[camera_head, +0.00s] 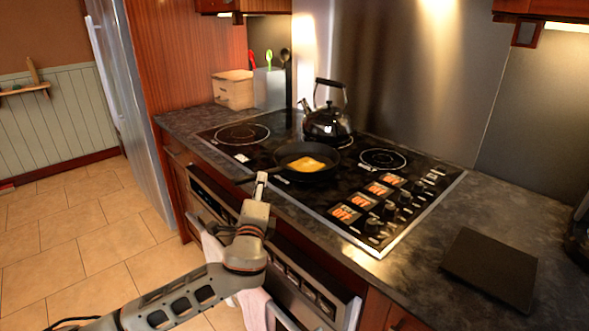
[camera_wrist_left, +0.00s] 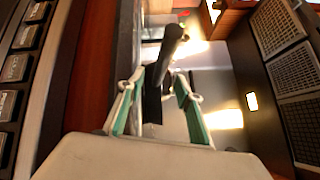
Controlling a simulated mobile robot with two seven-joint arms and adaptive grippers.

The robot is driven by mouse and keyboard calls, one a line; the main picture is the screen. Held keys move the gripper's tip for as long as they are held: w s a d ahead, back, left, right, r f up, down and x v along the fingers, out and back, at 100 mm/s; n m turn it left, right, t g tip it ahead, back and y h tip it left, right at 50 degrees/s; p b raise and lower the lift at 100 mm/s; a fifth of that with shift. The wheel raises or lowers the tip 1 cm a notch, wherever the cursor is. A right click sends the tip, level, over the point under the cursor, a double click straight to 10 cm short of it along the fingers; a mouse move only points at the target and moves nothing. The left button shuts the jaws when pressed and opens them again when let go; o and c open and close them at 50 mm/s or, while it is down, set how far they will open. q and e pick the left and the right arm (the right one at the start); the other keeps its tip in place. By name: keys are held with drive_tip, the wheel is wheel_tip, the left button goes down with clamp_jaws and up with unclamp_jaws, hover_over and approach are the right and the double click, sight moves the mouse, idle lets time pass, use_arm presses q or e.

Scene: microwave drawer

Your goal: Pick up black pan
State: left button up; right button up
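The black pan (camera_head: 312,172) sits on the cooktop, with a yellow food piece (camera_head: 306,164) in it. Its dark handle points left toward the counter's front edge. My left gripper (camera_head: 262,180) is at the front edge of the cooktop, near the handle; its arm covers part of the counter front. In the left wrist view a dark bar (camera_wrist_left: 168,55), which looks like the pan handle, shows between the green-padded fingers of my left gripper (camera_wrist_left: 158,82). The fingers are apart, with a gap beside the bar. Whether they touch it is unclear. My right gripper is not in view.
A black kettle (camera_head: 328,122) stands behind the pan. The cooktop's knobs (camera_head: 391,208) are to the right. A dark flat board (camera_head: 490,268) lies on the right counter. A wooden box (camera_head: 233,92) and a utensil holder (camera_head: 270,88) stand at the back left. A towel (camera_head: 254,309) hangs below.

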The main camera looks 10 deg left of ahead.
use_arm(q)
drive_tip(key=shift+w+a+r, duration=0.1)
drive_tip(key=shift+w+a, duration=0.1)
drive_tip(key=shift+w, duration=0.85)
drive_tip(key=shift+w+a+r, duration=0.1)
drive_tip(key=shift+w+a, duration=0.15)
drive_tip(key=shift+w, duration=0.75)
drive_tip(key=shift+w+a, duration=0.2)
drive_tip(key=shift+w, duration=0.85)
clamp_jaws()
drive_tip(key=shift+r, duration=0.15)
